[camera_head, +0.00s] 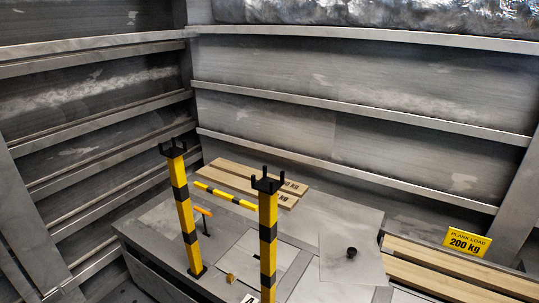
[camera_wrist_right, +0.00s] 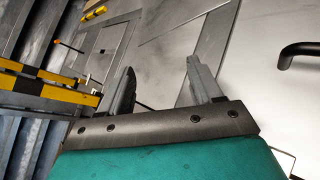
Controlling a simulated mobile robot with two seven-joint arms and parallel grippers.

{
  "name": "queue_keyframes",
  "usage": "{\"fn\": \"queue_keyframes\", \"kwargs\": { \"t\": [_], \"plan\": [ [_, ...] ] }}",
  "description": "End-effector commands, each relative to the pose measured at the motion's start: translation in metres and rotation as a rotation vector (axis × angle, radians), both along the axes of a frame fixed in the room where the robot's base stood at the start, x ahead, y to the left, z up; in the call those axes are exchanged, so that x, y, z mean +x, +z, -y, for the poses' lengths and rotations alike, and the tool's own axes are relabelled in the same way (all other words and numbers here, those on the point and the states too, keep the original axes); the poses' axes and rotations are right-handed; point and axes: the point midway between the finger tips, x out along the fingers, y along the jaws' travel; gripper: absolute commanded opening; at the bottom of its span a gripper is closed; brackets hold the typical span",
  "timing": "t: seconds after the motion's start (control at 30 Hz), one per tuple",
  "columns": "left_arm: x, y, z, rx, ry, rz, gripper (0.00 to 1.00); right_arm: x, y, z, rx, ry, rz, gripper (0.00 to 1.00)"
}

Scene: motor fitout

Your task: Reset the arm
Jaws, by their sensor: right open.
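My right gripper (camera_wrist_right: 163,82) shows in the right wrist view, with its two grey fingers spread apart and nothing held between them. Behind the fingers is a grey plated surface, with a gap between. Neither gripper shows in the head view, and my left gripper is in no view.
Two yellow-black posts with black forked tops, left (camera_head: 185,215) and right (camera_head: 267,240), stand on a grey platform (camera_head: 150,225). A striped bar (camera_head: 225,196), planks (camera_head: 245,178), a black knob (camera_head: 351,252) and a "200 kg" sign (camera_head: 469,242) show. A black handle (camera_wrist_right: 302,50) is at right.

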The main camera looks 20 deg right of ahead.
Motion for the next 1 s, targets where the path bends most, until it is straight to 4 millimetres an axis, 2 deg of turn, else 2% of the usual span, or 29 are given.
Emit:
{"fn": "queue_keyframes", "kwargs": {
  "t": [0.03, 0.37, 0.5, 0.7, 0.77, 0.8, 1.0],
  "plan": [
    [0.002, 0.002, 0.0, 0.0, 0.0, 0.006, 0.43, 0.0, 0.002, -0.02, 0.135, -0.047, 0.005, 0.65],
    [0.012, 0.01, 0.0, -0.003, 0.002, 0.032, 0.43, -0.009, 0.031, -0.148, 1.136, -0.461, -0.041, 0.65],
    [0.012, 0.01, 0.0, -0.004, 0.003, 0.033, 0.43, -0.02, 0.052, -0.201, 1.549, -0.664, -0.103, 0.65],
    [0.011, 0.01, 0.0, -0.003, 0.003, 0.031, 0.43, -0.037, 0.09, -0.264, 2.052, -0.965, -0.224, 0.65],
    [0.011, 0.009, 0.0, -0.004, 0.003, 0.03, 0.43, -0.043, 0.103, -0.281, 2.186, -1.06, -0.269, 0.65],
    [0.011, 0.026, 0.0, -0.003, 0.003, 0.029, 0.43, -0.045, 0.119, -0.283, 2.218, -1.094, -0.274, 0.65],
    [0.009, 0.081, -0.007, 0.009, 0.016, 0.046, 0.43, -0.049, 0.162, -0.269, 2.188, -1.096, -0.238, 0.65]
  ]
}}
